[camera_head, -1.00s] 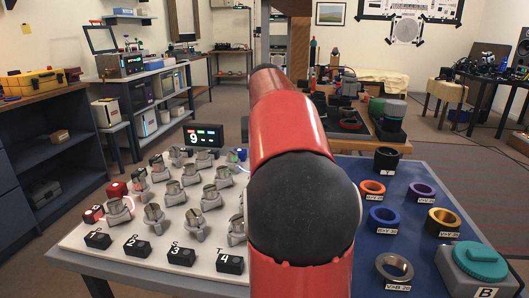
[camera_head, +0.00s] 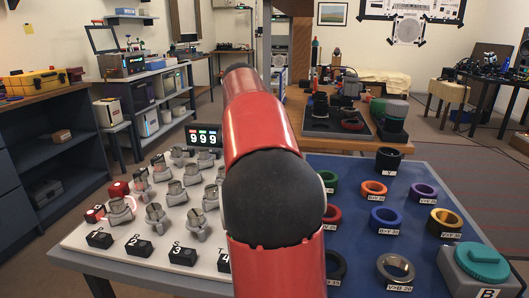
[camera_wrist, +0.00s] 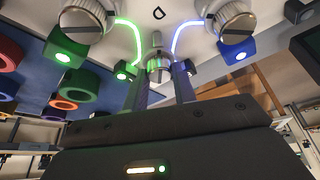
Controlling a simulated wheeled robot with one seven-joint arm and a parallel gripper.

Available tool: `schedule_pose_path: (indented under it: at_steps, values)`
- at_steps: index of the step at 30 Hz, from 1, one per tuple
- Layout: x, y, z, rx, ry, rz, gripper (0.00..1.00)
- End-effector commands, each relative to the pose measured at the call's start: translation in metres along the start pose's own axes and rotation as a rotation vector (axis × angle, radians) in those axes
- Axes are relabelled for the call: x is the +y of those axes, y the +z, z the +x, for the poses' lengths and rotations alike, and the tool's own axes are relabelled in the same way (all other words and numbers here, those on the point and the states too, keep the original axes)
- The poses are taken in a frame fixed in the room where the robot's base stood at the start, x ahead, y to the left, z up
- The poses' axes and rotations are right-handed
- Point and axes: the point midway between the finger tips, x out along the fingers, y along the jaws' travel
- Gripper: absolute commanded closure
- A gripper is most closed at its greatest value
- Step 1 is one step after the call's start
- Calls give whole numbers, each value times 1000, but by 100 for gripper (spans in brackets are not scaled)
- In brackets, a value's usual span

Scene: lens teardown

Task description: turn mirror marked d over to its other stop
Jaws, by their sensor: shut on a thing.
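In the wrist view a small silver mirror mount (camera_wrist: 157,60) stands on the white board, with a letter D (camera_wrist: 158,13) printed on the board beside it. My gripper (camera_wrist: 158,76) has its two fingers on either side of this mount and is shut on it. Which way the mirror face is turned is hard to tell. In the head view my red arm hides my gripper and this mirror.
Several other silver mounts (camera_head: 155,216) stand on the white board, close together. Two larger silver mounts (camera_wrist: 80,20) (camera_wrist: 228,20) flank the held one, with a green block (camera_wrist: 62,50) and a blue block (camera_wrist: 238,50). A display (camera_head: 204,137) reads 999. Coloured rings (camera_head: 384,220) lie on the blue panel.

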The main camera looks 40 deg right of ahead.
Motion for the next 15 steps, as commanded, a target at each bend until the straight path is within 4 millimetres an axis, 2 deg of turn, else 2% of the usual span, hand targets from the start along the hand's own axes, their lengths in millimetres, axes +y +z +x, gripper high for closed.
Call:
schedule_pose_path:
  at_steps: [15]
  values:
    - [0, 0, 0, 0, 15, 37, 96]
